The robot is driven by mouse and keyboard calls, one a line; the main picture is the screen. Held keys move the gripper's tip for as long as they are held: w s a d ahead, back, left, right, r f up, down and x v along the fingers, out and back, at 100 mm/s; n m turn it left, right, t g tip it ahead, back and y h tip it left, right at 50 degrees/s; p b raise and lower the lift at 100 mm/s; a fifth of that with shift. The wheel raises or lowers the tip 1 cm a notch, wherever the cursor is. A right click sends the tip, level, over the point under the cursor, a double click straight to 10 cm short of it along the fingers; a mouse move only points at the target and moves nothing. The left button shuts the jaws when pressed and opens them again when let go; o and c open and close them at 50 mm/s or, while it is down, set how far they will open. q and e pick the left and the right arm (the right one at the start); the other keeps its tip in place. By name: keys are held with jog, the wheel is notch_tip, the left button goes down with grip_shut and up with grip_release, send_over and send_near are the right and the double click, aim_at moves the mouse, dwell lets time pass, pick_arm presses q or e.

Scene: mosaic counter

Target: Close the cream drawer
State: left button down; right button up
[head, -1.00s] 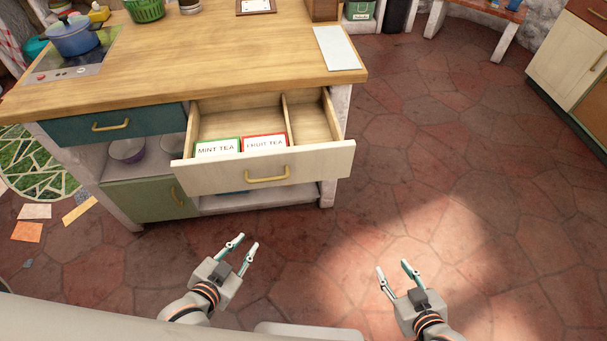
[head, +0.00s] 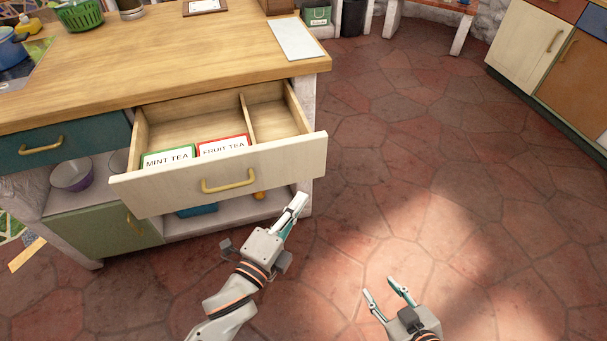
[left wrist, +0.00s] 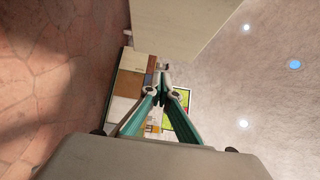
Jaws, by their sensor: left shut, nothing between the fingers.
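The cream drawer (head: 285,157) stands pulled out from the wooden-topped counter in the head view. Its front has a yellow handle (head: 229,181). Inside are a mint tea box (head: 168,158) and a fruit tea box (head: 223,146). My left gripper (head: 298,203) is shut and empty, in front of and below the right part of the drawer front. I cannot tell whether it touches the drawer. In the left wrist view its fingers (left wrist: 162,88) meet at the tips, and a pale panel (left wrist: 180,35) shows above them. My right gripper (head: 386,291) is open and empty over the floor, to the right.
The counter top (head: 190,60) overhangs above the drawer. A teal drawer (head: 70,139) is shut at left, with a green cupboard door (head: 105,222) below. The tiled floor (head: 430,160) to the right is free. Other cabinets (head: 530,45) stand far right.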

aim_at(311, 164)
pick_arm(q)
jog(key=w, duration=0.2)
jog(key=w+d, duration=0.1)
jog(key=w, duration=0.2)
jog(key=w+d, duration=0.1)
jog(key=w, duration=0.1)
jog(key=shift+w, duration=0.35)
jog(key=shift+w+a, duration=0.15)
jog(key=shift+w, duration=0.2)
pick_arm(e)
jog(key=shift+s+f, duration=0.15)
jog(key=shift+f, duration=0.25)
